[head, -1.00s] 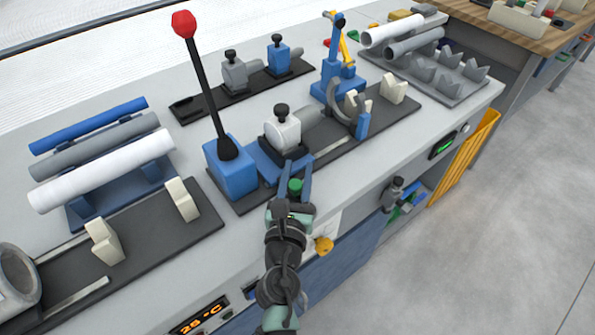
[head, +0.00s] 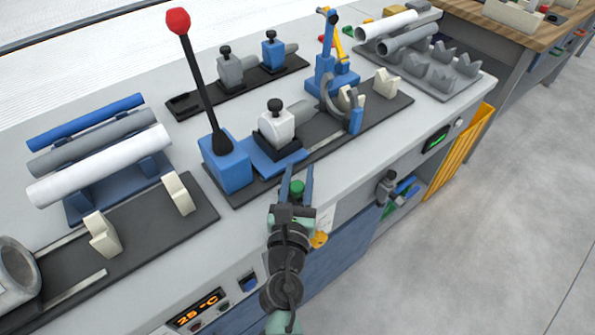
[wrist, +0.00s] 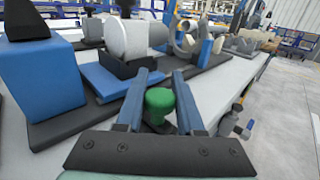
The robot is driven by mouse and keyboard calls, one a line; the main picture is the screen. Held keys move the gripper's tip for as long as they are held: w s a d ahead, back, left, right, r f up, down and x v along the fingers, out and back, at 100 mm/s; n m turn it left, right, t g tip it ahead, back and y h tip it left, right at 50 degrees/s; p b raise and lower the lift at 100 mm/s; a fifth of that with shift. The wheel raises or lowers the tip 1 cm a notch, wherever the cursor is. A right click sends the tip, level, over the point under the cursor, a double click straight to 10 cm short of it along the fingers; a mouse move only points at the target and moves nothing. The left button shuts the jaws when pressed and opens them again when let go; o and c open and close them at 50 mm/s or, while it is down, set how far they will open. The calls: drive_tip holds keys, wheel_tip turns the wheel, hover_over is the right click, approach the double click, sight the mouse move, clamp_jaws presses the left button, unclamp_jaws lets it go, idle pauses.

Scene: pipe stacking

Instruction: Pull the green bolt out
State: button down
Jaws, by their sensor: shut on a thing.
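The green bolt (head: 297,187) sits between the two blue fingers of my gripper (head: 297,172). In the wrist view, its round green head (wrist: 160,100) shows between the fingers, and its lower part is mostly hidden. My gripper is shut on the bolt. It is at the front edge of the bench, just in front of the blue plate (head: 268,158) that carries a white clamp block (head: 278,126) with a black knob. A gap shows between the bolt and that plate in the wrist view.
A blue box (head: 229,168) with a red-topped lever (head: 196,90) stands left of the plate. A rack of pipes (head: 97,207) is farther left. A curved grey clamp (head: 329,99) and a cream support (head: 386,83) stand to the right. The space in front of the bench is free.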

drive_tip(key=c, duration=0.8)
unclamp_jaws()
drive_tip(key=shift+d+f, duration=0.15)
drive_tip(key=shift+d, duration=0.1)
drive_tip(key=shift+c, duration=0.2)
drive_tip(key=shift+a, duration=0.1)
drive_tip(key=s+a+b, duration=0.1)
drive_tip(key=s+a, duration=0.1)
drive_tip(key=s, duration=1.1)
drive_tip(key=shift+b, duration=0.3)
